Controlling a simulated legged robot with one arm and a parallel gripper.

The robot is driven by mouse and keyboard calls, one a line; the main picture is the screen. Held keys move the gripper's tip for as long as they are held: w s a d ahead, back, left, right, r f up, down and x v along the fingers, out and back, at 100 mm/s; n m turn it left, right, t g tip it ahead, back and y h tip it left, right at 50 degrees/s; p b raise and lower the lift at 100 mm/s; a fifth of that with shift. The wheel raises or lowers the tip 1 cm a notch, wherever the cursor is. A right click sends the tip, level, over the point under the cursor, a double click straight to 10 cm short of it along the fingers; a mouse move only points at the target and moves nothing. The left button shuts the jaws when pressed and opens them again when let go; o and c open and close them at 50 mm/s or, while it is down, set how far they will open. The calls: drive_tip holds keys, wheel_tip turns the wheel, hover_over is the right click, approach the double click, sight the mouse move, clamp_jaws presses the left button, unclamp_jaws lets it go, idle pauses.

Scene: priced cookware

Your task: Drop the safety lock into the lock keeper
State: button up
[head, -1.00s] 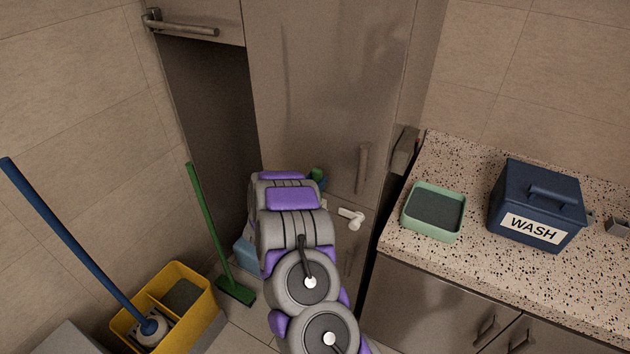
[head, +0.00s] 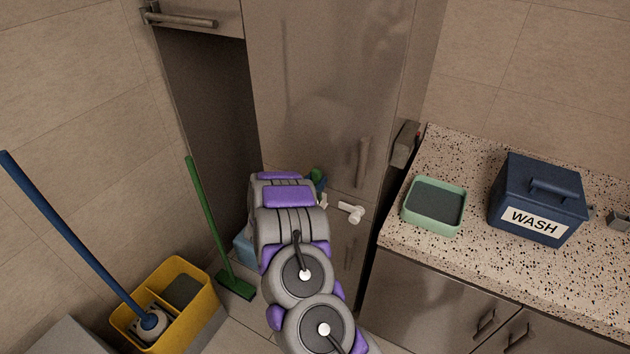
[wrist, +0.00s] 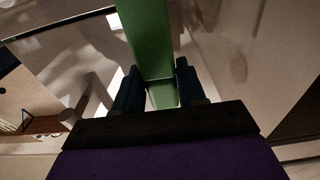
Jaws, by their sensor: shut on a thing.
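My gripper (wrist: 158,82) is shut on a long green bar (wrist: 150,40), with one dark finger on each side of it. The bar runs up out of the wrist picture; I cannot tell for certain that it is the safety lock. In the head view, a small green piece (head: 317,174) shows just past my arm, in front of the tall cabinet, and the rest of the gripper is hidden by the arm. No lock keeper is labelled. A grey box (head: 404,146) with small red and green bits at its top is on the cabinet's right side.
A white fitting (head: 351,212) sticks out of the tall cabinet (head: 320,80). A mint tray (head: 410,218) and a blue WASH bin (head: 537,190) stand on the speckled counter (head: 460,262). A yellow bucket (head: 206,305) and a green broom (head: 207,225) stand at left.

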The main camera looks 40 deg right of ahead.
drive_tip(key=shift+f, duration=0.65)
drive_tip(key=o, duration=1.3)
drive_tip(key=v, duration=1.7)
drive_tip(key=shift+a+p, duration=0.3)
drive_tip(key=shift+p, duration=0.1)
